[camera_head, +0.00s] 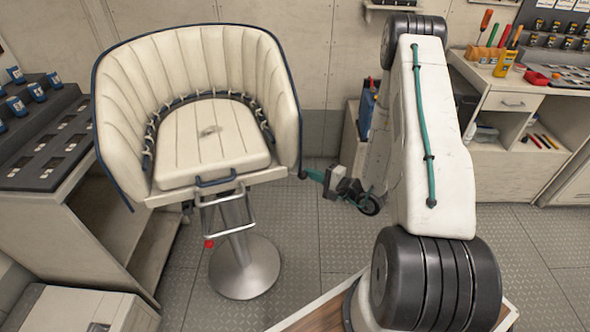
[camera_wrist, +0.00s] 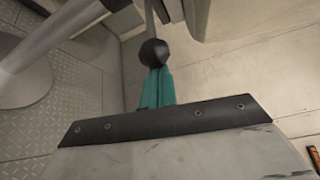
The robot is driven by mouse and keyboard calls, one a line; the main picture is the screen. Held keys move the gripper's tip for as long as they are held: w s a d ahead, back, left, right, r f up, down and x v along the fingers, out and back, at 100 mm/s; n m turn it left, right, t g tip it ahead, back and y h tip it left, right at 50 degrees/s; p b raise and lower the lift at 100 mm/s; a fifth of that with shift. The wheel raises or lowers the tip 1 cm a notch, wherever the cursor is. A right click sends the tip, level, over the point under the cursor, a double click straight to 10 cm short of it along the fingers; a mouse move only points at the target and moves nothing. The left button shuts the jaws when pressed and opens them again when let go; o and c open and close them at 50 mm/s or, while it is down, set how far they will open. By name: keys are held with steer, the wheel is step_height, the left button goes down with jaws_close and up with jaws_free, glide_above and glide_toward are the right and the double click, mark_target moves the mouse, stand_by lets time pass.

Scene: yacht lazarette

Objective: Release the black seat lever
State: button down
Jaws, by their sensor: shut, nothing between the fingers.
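The cream helm seat (camera_head: 205,140) stands on a grey pedestal. The black seat lever (camera_head: 303,175) shows as a small dark knob at the right side of the seat base. In the wrist view the lever's round black knob (camera_wrist: 153,52) sits on a thin grey rod. My gripper (camera_head: 315,175) is at the right of the seat, its teal fingers pointing left at the knob. In the wrist view my gripper (camera_wrist: 157,88) has its fingers together, right by the knob, which covers their tips. I cannot tell whether they touch it.
A red knob (camera_head: 209,244) hangs below the seat, near the metal footrest (camera_head: 222,212). A dark blue bar (camera_head: 215,181) crosses the seat front. A left bench (camera_head: 50,190) and a right workbench (camera_head: 515,100) flank the seat. Checkered floor (camera_head: 325,240) lies open between the pedestal and my arm.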

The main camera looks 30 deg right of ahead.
steer(key=s+a, duration=0.2)
steer(key=s, duration=0.1)
steer(key=shift+a+f, duration=0.1)
steer(key=shift+a, duration=0.3)
steer(key=shift+w, duration=0.1)
steer(key=d, duration=0.5)
steer(key=s+d, duration=0.1)
steer(key=s, duration=0.6)
steer(key=shift+s+d, duration=0.15)
steer(key=shift+s, duration=0.05)
stand_by(0.4)
